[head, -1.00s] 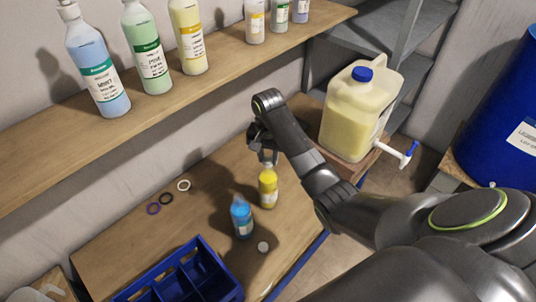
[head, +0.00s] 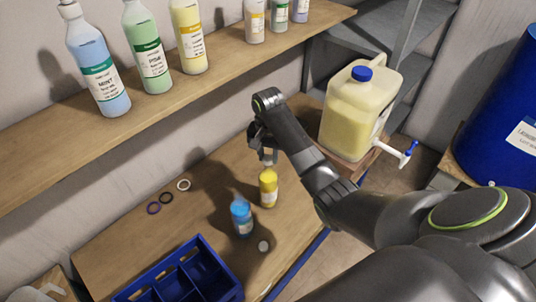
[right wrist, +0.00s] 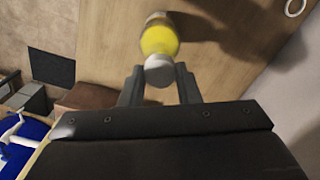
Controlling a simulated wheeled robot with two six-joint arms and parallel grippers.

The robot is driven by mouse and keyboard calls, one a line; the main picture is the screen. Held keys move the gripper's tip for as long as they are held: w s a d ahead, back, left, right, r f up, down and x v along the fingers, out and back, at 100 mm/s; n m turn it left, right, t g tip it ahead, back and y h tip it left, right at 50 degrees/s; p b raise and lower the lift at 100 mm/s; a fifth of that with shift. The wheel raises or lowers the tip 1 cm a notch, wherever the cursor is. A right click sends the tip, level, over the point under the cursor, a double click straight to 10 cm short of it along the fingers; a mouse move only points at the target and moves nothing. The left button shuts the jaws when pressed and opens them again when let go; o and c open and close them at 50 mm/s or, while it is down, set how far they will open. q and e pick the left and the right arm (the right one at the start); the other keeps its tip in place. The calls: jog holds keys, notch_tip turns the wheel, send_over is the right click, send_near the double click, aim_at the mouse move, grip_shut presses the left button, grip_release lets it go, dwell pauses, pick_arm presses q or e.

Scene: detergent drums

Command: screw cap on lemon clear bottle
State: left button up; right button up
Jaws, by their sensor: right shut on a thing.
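The yellow lemon bottle (head: 268,188) stands upright on the table, its white label facing out. My right gripper (head: 268,157) points down right over its top. In the right wrist view, my right gripper (right wrist: 160,84) is shut on a pale grey-white cap (right wrist: 158,70) between its fingertips. The yellow bottle (right wrist: 159,38) shows directly beyond the cap, in line with it. The cap hides the bottle's mouth, so I cannot tell whether the threads are engaged. My left gripper is not in view.
A blue bottle (head: 241,218) stands nearby, with a loose white cap (head: 263,246) beside it. A blue divided crate (head: 187,275) is at the front. Several rings (head: 166,198) lie at the left. A yellow-filled jug (head: 350,120) stands behind; a shelf (head: 150,118) holds several bottles.

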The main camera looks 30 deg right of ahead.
jog(key=shift+f, duration=1.15)
dwell(1.9)
jog(key=m, duration=0.4)
jog(key=shift+s+m, duration=0.1)
jog(key=shift+m, duration=0.3)
jog(key=shift+f+m, duration=0.1)
jog(key=shift+m, duration=0.4)
jog(key=m, duration=0.3)
jog(key=shift+m, duration=1.4)
